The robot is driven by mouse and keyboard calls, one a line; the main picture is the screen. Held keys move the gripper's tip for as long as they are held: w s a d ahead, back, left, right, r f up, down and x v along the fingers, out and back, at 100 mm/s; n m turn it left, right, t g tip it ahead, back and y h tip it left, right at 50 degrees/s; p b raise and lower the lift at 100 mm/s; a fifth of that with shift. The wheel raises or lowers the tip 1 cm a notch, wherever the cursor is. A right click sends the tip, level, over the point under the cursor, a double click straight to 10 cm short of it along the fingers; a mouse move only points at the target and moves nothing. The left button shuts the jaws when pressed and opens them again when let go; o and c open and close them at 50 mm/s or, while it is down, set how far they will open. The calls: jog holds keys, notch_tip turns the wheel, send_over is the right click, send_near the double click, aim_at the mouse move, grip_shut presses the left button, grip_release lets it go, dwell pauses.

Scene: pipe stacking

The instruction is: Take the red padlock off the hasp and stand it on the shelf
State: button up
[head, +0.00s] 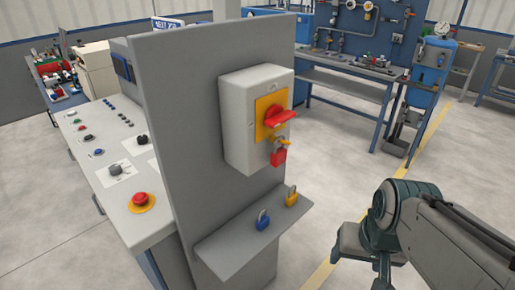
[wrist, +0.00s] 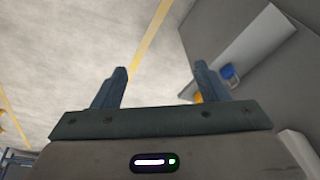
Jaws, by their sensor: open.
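The red padlock (head: 278,157) hangs from the yellow hasp (head: 280,142) below the red rotary handle on the grey switch box. The shelf (head: 240,248) juts from the grey panel below the box; it also shows in the wrist view (wrist: 258,42). My gripper (head: 365,258) is to the right of the shelf, apart from the padlock. The red padlock is not seen in the wrist view.
A blue padlock (head: 263,220) and a yellow padlock (head: 291,196) stand on the shelf; the blue one also shows in the wrist view (wrist: 229,74). The switch box (head: 240,125) sticks out from the panel (head: 180,110). A control console (head: 115,175) stands left. Open floor lies to the right.

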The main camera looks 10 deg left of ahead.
jog(key=w+a+m+y, duration=0.3)
jog(key=a+m+y, duration=0.15)
jog(key=m, duration=0.25)
jog(key=m+t+y+p, duration=0.2)
jog(key=m+t+y, duration=0.35)
jog(key=m, duration=1.15)
send_near(282, 154)
jog(key=shift+m, duration=0.3)
jog(key=shift+p+x, duration=0.35)
jog(key=shift+x, duration=4.45)
jog(key=c, duration=1.1)
